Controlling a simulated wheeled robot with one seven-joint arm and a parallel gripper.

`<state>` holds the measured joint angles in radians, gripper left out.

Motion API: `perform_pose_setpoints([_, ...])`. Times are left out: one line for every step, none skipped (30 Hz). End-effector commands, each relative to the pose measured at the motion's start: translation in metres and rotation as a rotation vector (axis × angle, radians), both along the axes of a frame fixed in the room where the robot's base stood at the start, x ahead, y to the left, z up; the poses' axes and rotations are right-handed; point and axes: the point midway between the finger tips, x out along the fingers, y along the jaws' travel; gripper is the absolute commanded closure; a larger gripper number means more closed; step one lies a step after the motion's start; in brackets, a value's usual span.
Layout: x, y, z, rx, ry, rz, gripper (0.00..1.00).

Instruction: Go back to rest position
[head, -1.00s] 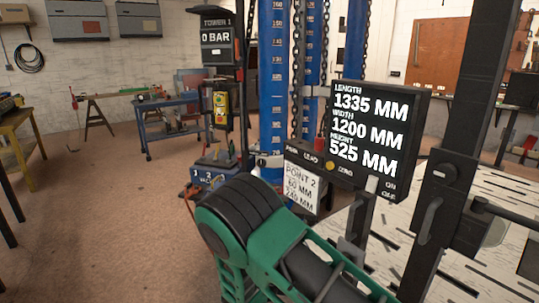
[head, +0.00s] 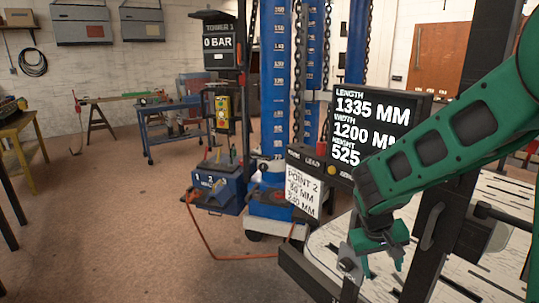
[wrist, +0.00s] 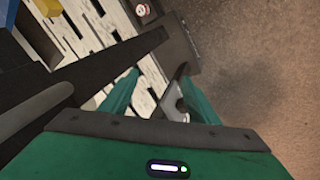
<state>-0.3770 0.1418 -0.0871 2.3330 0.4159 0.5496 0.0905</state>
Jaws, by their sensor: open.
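My gripper (head: 382,268) hangs pointing down at the end of my green arm, which reaches in from the right. Its two green fingers are apart, and they also show in the wrist view (wrist: 160,78). A grey metal clamp-like part (head: 348,264) is close beside the fingers on the left. In the wrist view, a grey metal piece with a dark knob (wrist: 176,103) appears between or just beyond the fingers; I cannot tell whether they touch it. No held object shows.
The measuring screen (head: 378,112) stands behind my arm, which partly covers it. A dark upright post (head: 432,225) is close to the gripper. The slotted white bench bed (head: 440,265) lies below right. A blue toolbox unit (head: 222,190) and orange hose (head: 215,252) are left.

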Motion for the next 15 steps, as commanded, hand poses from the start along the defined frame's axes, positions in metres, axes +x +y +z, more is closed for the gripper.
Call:
perform_pose_setpoints([-0.006,-0.004,0.012,0.037,-0.018,-0.003,0.45])
perform_pose_setpoints([-0.01,-0.004,0.017,0.058,-0.026,0.0,0.45])
perform_pose_setpoints([-0.015,-0.005,0.025,0.084,-0.038,0.003,0.45])
perform_pose_setpoints([-0.019,-0.006,0.03,0.102,-0.046,0.005,0.45])
perform_pose_setpoints([-0.024,-0.006,0.036,0.121,-0.056,0.009,0.45])
perform_pose_setpoints([-0.029,-0.006,0.043,0.145,-0.068,0.014,0.45])
perform_pose_setpoints([-0.034,-0.007,0.048,0.16,-0.078,0.019,0.45])
perform_pose_setpoints([-0.038,-0.007,0.054,0.177,-0.089,0.023,0.45])
perform_pose_setpoints([-0.044,-0.006,0.061,0.198,-0.104,0.03,0.45])
perform_pose_setpoints([-0.048,-0.006,0.066,0.212,-0.116,0.035,0.45])
perform_pose_setpoints([-0.053,-0.006,0.07,0.224,-0.126,0.04,0.45])
perform_pose_setpoints([-0.058,-0.005,0.077,0.241,-0.141,0.047,0.45])
perform_pose_setpoints([-0.062,-0.005,0.081,0.251,-0.151,0.053,0.45])
perform_pose_setpoints([-0.067,-0.004,0.085,0.261,-0.161,0.059,0.45])
perform_pose_setpoints([-0.072,-0.003,0.09,0.274,-0.174,0.066,0.45])
